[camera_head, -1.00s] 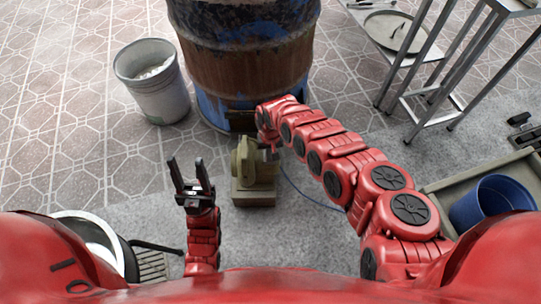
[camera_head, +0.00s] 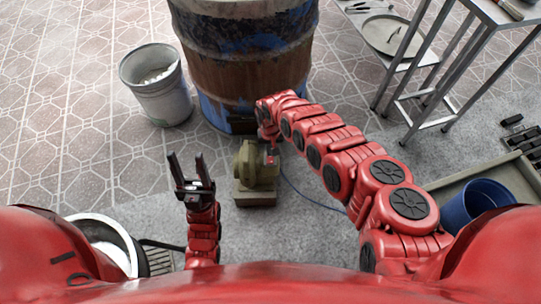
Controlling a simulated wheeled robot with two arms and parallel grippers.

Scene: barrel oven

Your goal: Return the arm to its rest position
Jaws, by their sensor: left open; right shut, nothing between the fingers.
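My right arm reaches from the right to the barrel oven (camera_head: 250,75), a rusty blue drum. Its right gripper (camera_head: 271,143) is small in the view, shut and empty, just above the olive-green blower (camera_head: 247,168). A small red spot shows on the blower's right side, just below the gripper. I cannot tell whether the gripper touches the blower. My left gripper (camera_head: 186,170) is open and empty, pointing up and away from me, left of the blower and apart from it.
A metal bucket (camera_head: 160,100) stands left of the barrel. A metal rack (camera_head: 420,90) stands at the right. A blue bucket (camera_head: 475,200) sits by a tray (camera_head: 510,180). A white-rimmed pot (camera_head: 100,225) is at lower left.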

